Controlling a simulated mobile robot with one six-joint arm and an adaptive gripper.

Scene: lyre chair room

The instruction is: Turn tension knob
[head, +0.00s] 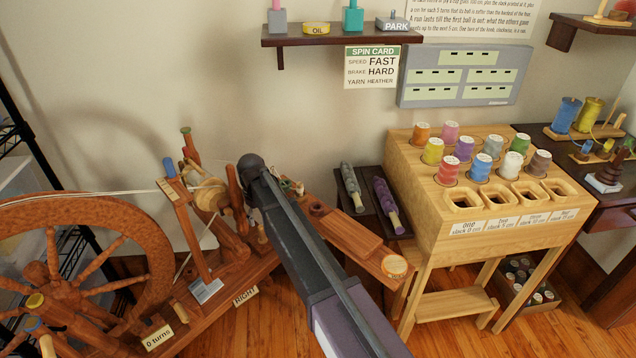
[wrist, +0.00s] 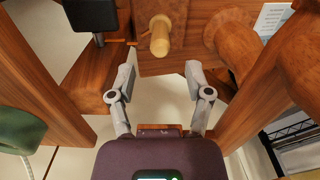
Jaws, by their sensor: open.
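In the wrist view, a pale wooden knob (wrist: 160,36) with a rounded end sticks out from a brown wooden block of the spinning wheel; it looks like the tension knob. My gripper (wrist: 160,76) is open and empty. Its two grey fingers are spread wide, and the knob lies beyond the fingertips, roughly centred between them and apart from both. In the head view, the spinning wheel (head: 157,262) stands at the left, with a "0 turns" tag (head: 158,337) on its base. My arm hides my gripper and the knob there.
In the wrist view, wooden posts flank my gripper closely, and a dark block (wrist: 93,14) sits upper left. In the head view, a yarn stand (head: 450,197) with several spools is at right. A shelf (head: 340,40) and spin card (head: 371,67) are on the wall.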

